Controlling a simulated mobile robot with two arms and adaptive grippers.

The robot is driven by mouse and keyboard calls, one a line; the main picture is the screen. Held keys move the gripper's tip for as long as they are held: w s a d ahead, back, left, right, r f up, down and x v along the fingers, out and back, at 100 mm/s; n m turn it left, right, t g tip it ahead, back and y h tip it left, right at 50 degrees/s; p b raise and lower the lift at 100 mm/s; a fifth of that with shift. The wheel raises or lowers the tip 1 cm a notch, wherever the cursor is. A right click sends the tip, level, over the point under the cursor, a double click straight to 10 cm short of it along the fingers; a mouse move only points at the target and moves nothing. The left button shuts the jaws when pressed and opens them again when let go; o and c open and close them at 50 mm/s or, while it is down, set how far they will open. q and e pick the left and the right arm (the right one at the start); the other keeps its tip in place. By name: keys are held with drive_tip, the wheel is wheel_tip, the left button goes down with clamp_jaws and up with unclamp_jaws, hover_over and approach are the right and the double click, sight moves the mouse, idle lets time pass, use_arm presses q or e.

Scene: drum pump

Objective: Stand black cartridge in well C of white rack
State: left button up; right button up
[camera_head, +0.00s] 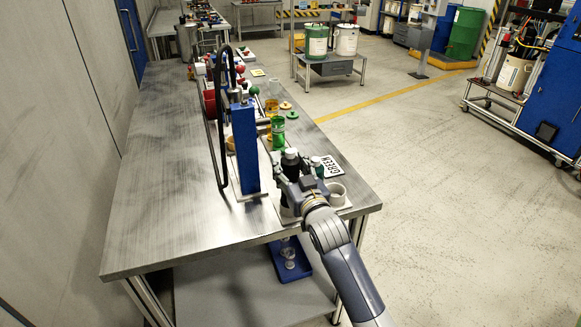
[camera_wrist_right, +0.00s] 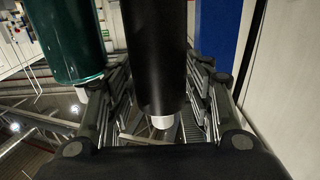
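The black cartridge (camera_head: 291,171) with its white cap is upright at the near right end of the bench. It also fills the middle of the right wrist view (camera_wrist_right: 155,55). My right gripper (camera_head: 290,186) has its fingers on both sides of the cartridge, drawn in close to it, and appears shut on it. The gripper hides the cartridge's lower part, so I cannot tell if it sits in a well. The white rack (camera_head: 345,209) is partly hidden under my arm. An empty round well (camera_head: 337,191) shows to the right. My left gripper is not in view.
A green cartridge (camera_wrist_right: 68,40) stands close beside the black one. The bench's left part (camera_head: 165,190) is clear.

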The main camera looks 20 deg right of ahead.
drive_tip(key=shift+s+r, duration=0.1)
drive_tip(key=shift+r, duration=0.05)
drive_tip(key=s+b, duration=0.1)
drive_tip(key=s, duration=1.1)
drive_tip(key=shift+d, duration=0.2)
drive_tip(key=shift+w, duration=0.1)
drive_tip(key=s+f+g, duration=0.3)
drive_tip(key=f+g, duration=0.3)
drive_tip(key=f, duration=2.4)
drive_tip(key=s+f+n+g, duration=0.1)
drive_tip(key=s+f, duration=0.3)
drive_tip(key=f, duration=0.3)
drive_tip(key=s+f+g, duration=0.2)
drive_tip(key=s+f, duration=0.2)
drive_tip(key=f, duration=0.2)
drive_tip(key=s+f+g, duration=0.4)
drive_tip(key=s+f, duration=1.2)
drive_tip(key=s, duration=0.2)
drive_tip(key=s+d+f+g, duration=0.1)
drive_tip(key=s+f+g, duration=0.1)
drive_tip(key=s, duration=0.7)
drive_tip(key=s+d+f+n+g, duration=0.1)
drive_tip(key=s+f, duration=0.3)
drive_tip(key=s, duration=0.6)
drive_tip(key=shift+s+d+g+h, duration=0.3)
drive_tip(key=shift+d+g, duration=0.2)
drive_tip(key=shift+d, duration=0.1)
drive_tip(key=shift+f, duration=0.1)
